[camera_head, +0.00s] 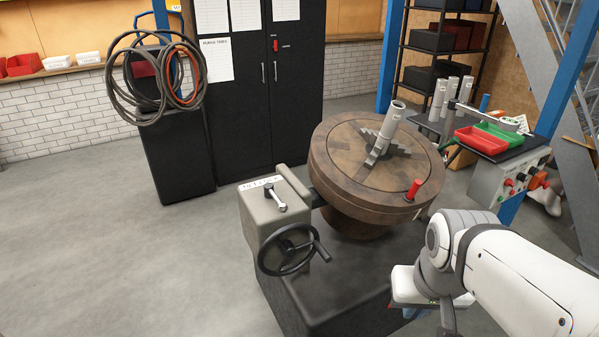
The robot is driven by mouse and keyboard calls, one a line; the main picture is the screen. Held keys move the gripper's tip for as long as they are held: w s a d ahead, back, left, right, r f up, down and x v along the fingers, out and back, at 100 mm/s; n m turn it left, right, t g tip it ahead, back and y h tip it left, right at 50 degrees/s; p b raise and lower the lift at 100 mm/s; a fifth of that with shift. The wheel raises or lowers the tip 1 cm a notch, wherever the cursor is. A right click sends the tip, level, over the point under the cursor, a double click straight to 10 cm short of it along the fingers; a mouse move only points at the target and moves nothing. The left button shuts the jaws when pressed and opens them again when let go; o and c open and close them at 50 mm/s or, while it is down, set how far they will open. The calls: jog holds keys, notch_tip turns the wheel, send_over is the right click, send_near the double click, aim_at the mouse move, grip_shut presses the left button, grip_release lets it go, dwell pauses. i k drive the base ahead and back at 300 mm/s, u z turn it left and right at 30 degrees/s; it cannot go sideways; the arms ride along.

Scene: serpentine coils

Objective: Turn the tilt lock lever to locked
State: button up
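The tilt lock lever (275,197) is a small silver bar with a knob end. It sits on top of the grey housing (262,212) beside the tilted round table. A white label (259,183) lies behind the lever; its lettering is too small to read surely, and I cannot tell which setting the lever is at. My white arm comes in from the lower right. The dark end part of my gripper (447,318) is at the bottom edge, well to the right of and apart from the lever. Its fingers are cut off or hidden, so its opening does not show.
A black handwheel (290,250) is on the housing's front. The brown round table (340,185) carries a grey tube (390,125) and a red handle (413,190). A bench with red and green trays (482,140) stands at right. Floor at left is clear.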

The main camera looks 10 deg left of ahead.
aim_at(268, 188)
jog(key=z, duration=0.2)
jog(key=i, duration=0.9)
jog(key=u, duration=0.45)
